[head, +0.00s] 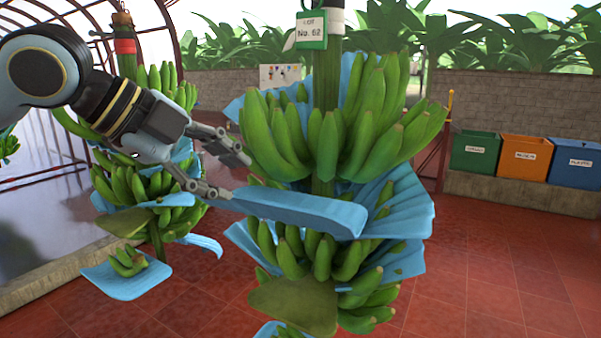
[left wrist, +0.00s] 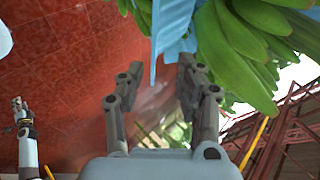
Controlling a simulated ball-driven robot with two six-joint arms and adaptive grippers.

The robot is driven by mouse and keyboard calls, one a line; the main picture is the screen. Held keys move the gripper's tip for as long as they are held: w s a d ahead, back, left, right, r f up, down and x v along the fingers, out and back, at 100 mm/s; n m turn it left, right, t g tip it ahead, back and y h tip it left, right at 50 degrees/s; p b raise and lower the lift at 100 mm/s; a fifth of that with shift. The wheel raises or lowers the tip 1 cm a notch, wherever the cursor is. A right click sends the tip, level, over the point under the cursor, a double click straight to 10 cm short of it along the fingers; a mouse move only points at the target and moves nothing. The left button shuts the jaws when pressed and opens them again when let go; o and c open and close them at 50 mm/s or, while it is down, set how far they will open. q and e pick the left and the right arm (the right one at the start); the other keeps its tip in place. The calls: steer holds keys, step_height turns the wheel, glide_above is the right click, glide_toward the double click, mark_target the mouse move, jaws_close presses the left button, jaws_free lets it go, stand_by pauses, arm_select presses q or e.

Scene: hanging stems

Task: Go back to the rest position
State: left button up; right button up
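My left gripper (head: 240,179) reaches in from the left at the near banana bunch (head: 330,135). Its two fingers stand apart. In the left wrist view the left gripper (left wrist: 158,76) has nothing clearly between its fingertips. A blue sheet (head: 300,210) sticks out of the bunch close by the lower finger; I cannot tell whether they touch. Blue sheet (left wrist: 173,28) and green bananas (left wrist: 235,50) lie just ahead of the fingers in the wrist view. A gripper that looks like my right one (left wrist: 20,108) is small at the left edge there; its finger state is unclear.
A second bunch (head: 150,185) with blue sheets hangs behind my left arm. A tag (head: 310,32) marks the near stem. Green (head: 474,153), orange (head: 525,157) and blue bins (head: 575,161) stand by the back wall. The red tiled floor (head: 490,265) is clear at right.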

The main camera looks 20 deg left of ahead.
arm_select(q)
steer(key=s+d+f+n+g+y, duration=0.1)
steer(key=s+f+n, duration=0.25)
steer(key=f, duration=0.35)
steer(key=s+f+n+y, duration=0.1)
steer(key=s+f+n, duration=0.2)
steer(key=f+n, duration=0.3)
steer(key=s+f+n+g+y, duration=0.35)
steer(key=s+f+n, duration=0.6)
steer(key=s, duration=0.35)
step_height(320, 180, down, 36)
steer(key=s+a+g+b, duration=0.2)
steer(key=s+b, duration=0.1)
steer(key=b, duration=0.6)
steer(key=s+f+b, duration=0.3)
steer(key=s+f, duration=0.5)
steer(key=f, duration=0.3)
steer(key=s+a+f+g+b, duration=0.1)
steer(key=s+f+b, duration=0.2)
steer(key=s+f, duration=0.6)
steer(key=shift+s+a+f, duration=0.15)
steer(key=shift+s+f, duration=0.15)
steer(key=shift+f, duration=0.6)
steer(key=shift+g, duration=0.25)
